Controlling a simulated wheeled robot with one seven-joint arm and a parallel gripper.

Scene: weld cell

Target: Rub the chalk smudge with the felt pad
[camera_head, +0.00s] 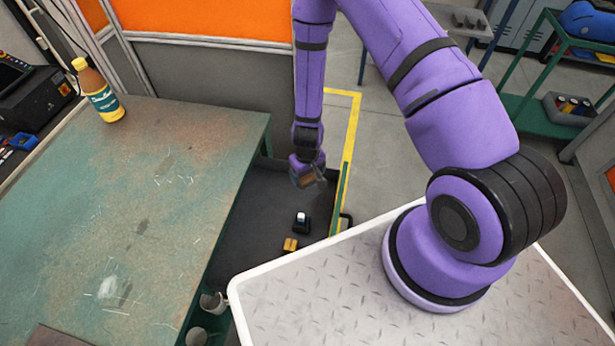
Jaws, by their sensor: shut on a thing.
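A pale chalk smudge (108,287) lies on the worn green bench top (165,215), near its front at lower left. My gripper (309,180) hangs fingers down beyond the bench's right edge, above a dark surface. It is shut on a small brownish piece (311,177), which looks like the felt pad, though the fingers partly cover it. The gripper and the piece are well apart from the smudge, to its upper right.
A yellow-capped bottle (104,95) stands at the bench's back left. A black-and-white item (301,222) and a yellow block (290,244) are below my gripper. Pale cups (211,302) sit beside the bench's right edge. The middle of the bench top is clear.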

